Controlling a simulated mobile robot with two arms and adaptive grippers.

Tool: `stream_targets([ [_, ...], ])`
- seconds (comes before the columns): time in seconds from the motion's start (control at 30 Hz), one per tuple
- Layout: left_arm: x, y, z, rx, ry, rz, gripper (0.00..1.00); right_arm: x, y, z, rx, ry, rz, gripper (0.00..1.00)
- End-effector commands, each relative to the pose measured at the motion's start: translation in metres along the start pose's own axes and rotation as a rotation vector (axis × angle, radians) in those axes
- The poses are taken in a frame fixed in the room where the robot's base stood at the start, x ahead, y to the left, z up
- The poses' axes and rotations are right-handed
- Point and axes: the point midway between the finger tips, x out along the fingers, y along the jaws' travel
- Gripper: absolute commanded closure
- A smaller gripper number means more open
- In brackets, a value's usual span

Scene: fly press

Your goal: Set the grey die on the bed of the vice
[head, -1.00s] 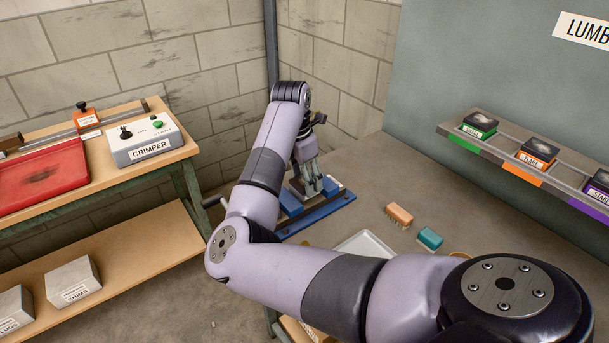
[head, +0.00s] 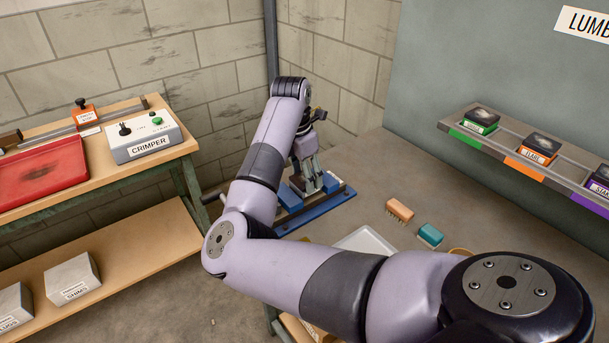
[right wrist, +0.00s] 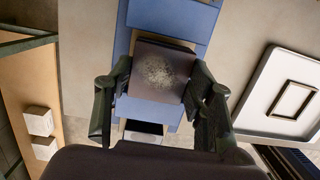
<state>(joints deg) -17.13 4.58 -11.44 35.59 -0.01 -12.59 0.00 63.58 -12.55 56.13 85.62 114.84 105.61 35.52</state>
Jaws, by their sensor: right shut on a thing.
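The blue vice (head: 340,203) stands on the grey bench by the wall corner in the head view. Its flat blue bed (right wrist: 175,17) lies under my right gripper in the right wrist view. My right gripper (head: 312,180) is above the vice. In the right wrist view the gripper (right wrist: 158,88) is shut on the grey die (right wrist: 160,72), a squarish dark block with a pale speckled patch on its top. The die is over the bed; I cannot tell whether it touches it. My left gripper is not in view.
A pale tray (head: 345,244) is on the bench right of the vice and also in the right wrist view (right wrist: 249,105). A crimper box (head: 146,140) stands on the left bench.

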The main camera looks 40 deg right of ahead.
Motion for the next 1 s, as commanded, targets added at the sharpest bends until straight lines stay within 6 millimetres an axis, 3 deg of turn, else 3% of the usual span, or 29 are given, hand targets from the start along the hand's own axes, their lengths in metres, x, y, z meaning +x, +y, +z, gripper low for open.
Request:
stream_targets([
  [1.0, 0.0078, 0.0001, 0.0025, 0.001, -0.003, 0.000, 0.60, -0.0015, 0.0004, 0.0002, 0.001, -0.001, 0.003, 1.00],
])
